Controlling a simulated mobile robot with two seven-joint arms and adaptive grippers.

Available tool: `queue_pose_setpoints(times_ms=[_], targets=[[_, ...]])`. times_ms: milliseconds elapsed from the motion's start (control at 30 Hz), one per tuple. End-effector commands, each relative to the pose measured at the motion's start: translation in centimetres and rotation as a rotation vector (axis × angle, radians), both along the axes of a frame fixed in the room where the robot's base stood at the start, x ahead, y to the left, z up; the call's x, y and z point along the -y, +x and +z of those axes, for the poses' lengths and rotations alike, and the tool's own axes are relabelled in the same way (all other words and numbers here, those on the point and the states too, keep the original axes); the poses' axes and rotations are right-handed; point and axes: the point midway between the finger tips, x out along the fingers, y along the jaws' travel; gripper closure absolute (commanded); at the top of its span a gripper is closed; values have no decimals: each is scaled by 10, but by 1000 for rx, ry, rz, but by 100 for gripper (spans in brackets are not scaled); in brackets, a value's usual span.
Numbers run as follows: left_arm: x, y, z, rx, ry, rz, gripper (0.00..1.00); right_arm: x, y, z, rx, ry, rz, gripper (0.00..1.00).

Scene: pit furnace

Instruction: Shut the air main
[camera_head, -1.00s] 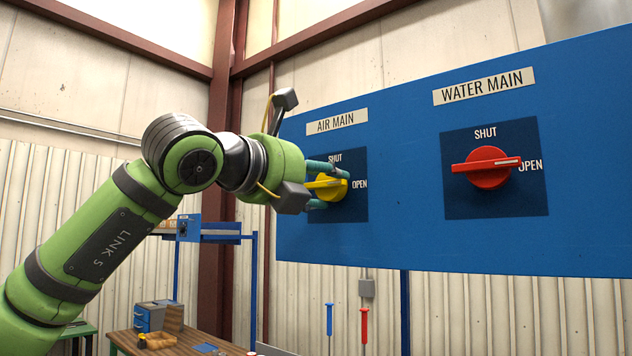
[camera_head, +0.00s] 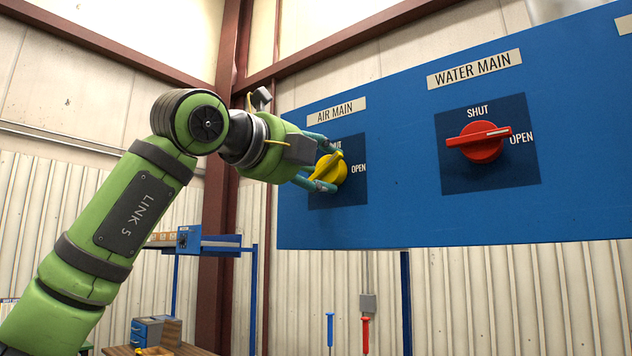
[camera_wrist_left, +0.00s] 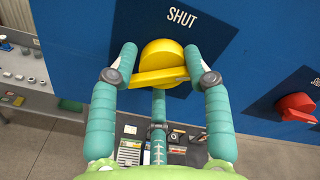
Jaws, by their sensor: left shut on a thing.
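The yellow air main knob (camera_head: 330,170) sits on a dark square of the blue panel, under the AIR MAIN label (camera_head: 336,110). Its bar is tilted, with the upper end at the right, between the SHUT and OPEN marks. My left gripper (camera_head: 322,164) is shut on the knob, one finger above and one below. The SHUT mark is partly hidden by the upper finger. In the left wrist view the fingers (camera_wrist_left: 161,62) stand on both sides of the yellow knob (camera_wrist_left: 162,56), its bar spanning between them. My right gripper is not in view.
The red water main knob (camera_head: 480,142) is to the right on the same blue panel (camera_head: 405,190), its bar pointing to OPEN. A shelf (camera_head: 215,245) and a workbench stand behind at lower left. Red and blue handled tools (camera_head: 365,333) show below the panel.

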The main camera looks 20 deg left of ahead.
Motion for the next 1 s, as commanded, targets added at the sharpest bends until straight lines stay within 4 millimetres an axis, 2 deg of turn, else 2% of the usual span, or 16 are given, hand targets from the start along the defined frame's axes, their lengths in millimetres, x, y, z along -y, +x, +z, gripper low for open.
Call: queue_pose_setpoints(times_ms=[33, 400, 1000], targets=[[-1, -3, 4, 5, -50, 1, 84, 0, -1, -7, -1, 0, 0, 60], [-2, -2, 4, -115, -378, 0, 84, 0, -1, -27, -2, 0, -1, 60], [-4, -2, 3, -282, -838, 0, 86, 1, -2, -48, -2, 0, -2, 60]])
